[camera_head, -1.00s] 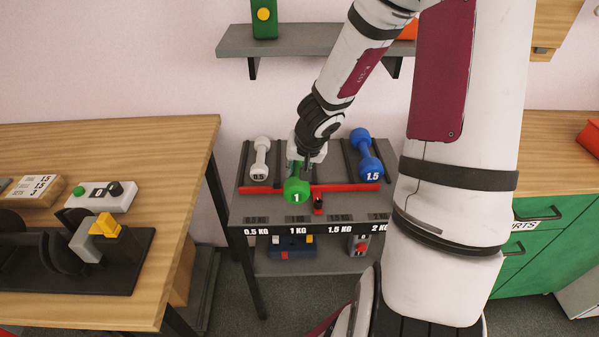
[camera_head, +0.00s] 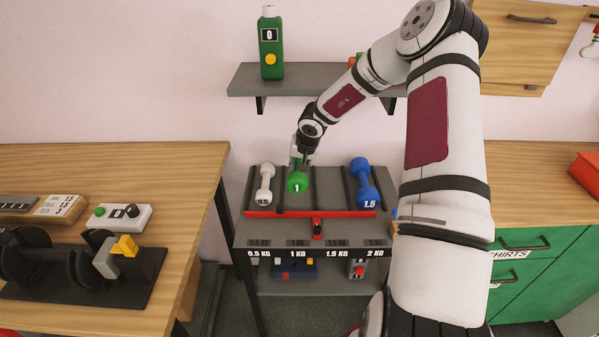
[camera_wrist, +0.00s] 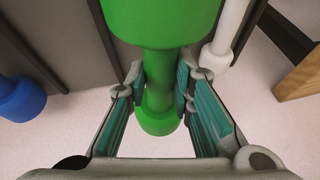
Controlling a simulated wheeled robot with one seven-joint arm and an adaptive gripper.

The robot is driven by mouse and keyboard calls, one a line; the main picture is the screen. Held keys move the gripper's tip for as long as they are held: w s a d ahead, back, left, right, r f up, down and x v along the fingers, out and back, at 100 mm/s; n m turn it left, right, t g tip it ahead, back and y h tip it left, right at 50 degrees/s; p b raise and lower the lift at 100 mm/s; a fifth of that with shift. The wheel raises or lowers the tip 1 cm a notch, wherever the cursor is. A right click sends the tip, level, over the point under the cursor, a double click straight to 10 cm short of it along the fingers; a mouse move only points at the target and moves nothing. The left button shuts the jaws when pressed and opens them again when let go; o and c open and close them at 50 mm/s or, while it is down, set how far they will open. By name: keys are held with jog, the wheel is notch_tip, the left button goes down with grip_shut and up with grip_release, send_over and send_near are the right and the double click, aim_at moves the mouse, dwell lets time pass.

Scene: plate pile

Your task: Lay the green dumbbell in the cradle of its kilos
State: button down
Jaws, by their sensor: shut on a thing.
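The green dumbbell (camera_head: 297,182), marked 1, is in my gripper (camera_head: 302,160) over the second slot of the rack (camera_head: 316,231), above the 1 KG label. In the wrist view the gripper (camera_wrist: 161,88) is shut around the handle of the green dumbbell (camera_wrist: 165,22), with one weight end on each side of the pads. I cannot tell whether the dumbbell touches the slot or hangs just above it. A white 0.5 dumbbell (camera_head: 265,184) lies in the slot to its left. A blue 1.5 dumbbell (camera_head: 364,184) lies in the slot to its right.
A red bar (camera_head: 270,214) runs along the rack's front edge. Dark dividers separate the slots. A wooden table (camera_head: 180,165) stands close on the left, and a green cabinet (camera_head: 545,262) on the right. A shelf (camera_head: 300,88) hangs above with a green bottle (camera_head: 271,45).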

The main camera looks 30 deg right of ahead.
jog(key=shift+w+d+f+b, duration=0.15)
jog(key=shift+f+b, duration=0.3)
jog(key=shift+f, duration=1.05)
jog(key=shift+w+a+f+b, duration=0.1)
jog(key=shift+f+b, duration=0.3)
jog(key=shift+f, duration=1.05)
jog(key=shift+w+d+f, duration=0.1)
jog(key=shift+d+f, duration=0.1)
jog(key=shift+f, duration=0.25)
jog(key=c, duration=1.4)
grip_release()
jog(key=shift+f, duration=0.15)
